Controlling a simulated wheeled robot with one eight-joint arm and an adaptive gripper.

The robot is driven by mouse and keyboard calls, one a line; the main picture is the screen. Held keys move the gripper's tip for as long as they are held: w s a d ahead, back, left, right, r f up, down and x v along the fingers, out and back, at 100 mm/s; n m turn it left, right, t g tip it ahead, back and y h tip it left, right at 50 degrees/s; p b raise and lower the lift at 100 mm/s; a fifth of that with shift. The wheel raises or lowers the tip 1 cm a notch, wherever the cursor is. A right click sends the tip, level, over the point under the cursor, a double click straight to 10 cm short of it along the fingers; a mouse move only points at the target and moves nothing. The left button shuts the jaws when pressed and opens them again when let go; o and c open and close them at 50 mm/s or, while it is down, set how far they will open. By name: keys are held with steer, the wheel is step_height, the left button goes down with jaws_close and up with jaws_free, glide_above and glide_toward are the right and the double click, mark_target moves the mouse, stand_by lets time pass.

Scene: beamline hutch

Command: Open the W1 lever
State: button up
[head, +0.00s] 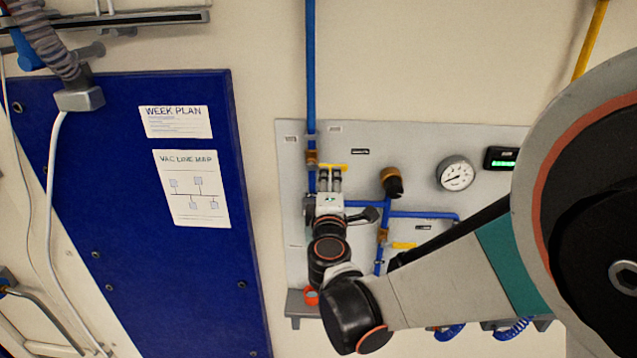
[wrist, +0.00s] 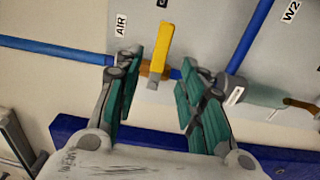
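My gripper (head: 330,173) is in front of the upper left of the grey pipe panel, with its fingers parted and nothing between the pads. In the wrist view, my gripper (wrist: 160,68) has its green pads on either side of a yellow lever (wrist: 160,46), apart from it. A second yellow lever (head: 403,245) sits lower right, partly near my arm.
The grey panel (head: 420,145) also carries blue pipes (head: 415,214), a dark round knob (head: 391,182), a gauge (head: 456,174) and a green display (head: 501,158). A blue board (head: 110,235) with papers stands at the left. My arm hides the panel's lower right.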

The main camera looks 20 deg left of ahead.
mark_target(333, 165)
steer(key=x, duration=0.2)
steer(key=p+x, duration=0.1)
steer(key=x, duration=0.4)
steer(key=shift+w+d, duration=0.25)
steer(key=shift+w, duration=0.5)
steer(key=shift+s, duration=0.1)
jaws_close()
